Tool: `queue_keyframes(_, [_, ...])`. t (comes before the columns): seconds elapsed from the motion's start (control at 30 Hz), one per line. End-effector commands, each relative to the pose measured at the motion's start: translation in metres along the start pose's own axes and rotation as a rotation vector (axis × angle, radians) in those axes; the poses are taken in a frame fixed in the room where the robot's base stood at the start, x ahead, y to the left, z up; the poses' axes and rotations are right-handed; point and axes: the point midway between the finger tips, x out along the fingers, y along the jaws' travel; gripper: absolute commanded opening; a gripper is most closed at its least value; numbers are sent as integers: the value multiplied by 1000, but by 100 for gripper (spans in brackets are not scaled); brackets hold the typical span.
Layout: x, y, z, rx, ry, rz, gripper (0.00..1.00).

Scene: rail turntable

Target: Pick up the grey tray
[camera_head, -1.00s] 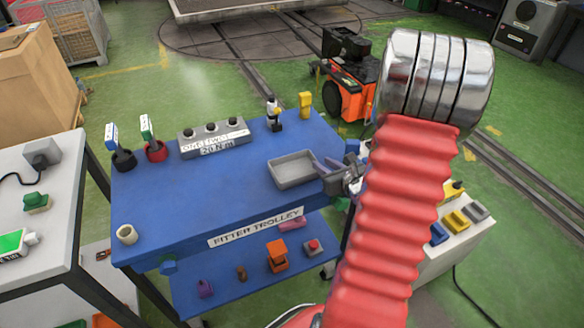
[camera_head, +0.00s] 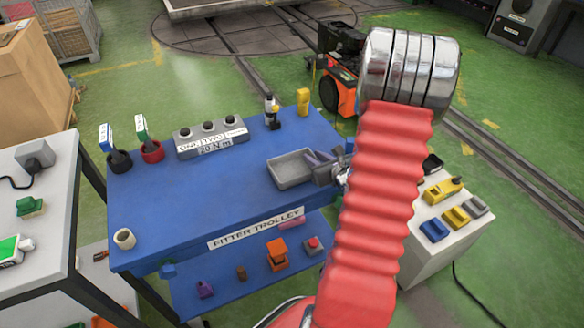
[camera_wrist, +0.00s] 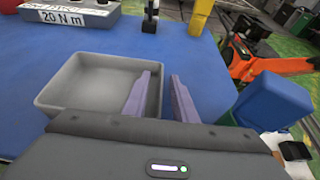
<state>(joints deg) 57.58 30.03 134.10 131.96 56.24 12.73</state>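The grey tray (camera_head: 290,169) is a shallow, empty rectangular tray lying flat on the blue top of the fitter trolley (camera_head: 210,205). My gripper (camera_head: 316,157) is at the tray's right end, low over the trolley top. In the wrist view the tray (camera_wrist: 88,82) is at the left. My gripper (camera_wrist: 163,85) shows two purple fingers held apart there. The left finger is over the inside of the tray and the right finger is outside its right wall, with the wall between them. Whether the fingers touch the wall cannot be told.
A grey socket block (camera_head: 210,138) marked 20 N m, a black-and-white bottle (camera_head: 271,112) and a yellow item (camera_head: 303,101) stand behind the tray. A white cup (camera_head: 124,238) is at the front left. A blue box (camera_wrist: 272,100) lies right of the fingers.

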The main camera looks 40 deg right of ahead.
Motion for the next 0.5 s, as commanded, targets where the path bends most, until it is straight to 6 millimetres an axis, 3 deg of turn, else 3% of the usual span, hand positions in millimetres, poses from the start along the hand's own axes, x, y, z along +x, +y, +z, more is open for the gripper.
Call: queue_keyframes(0.5, [-3, -5, -1, 4, 0, -11, 25])
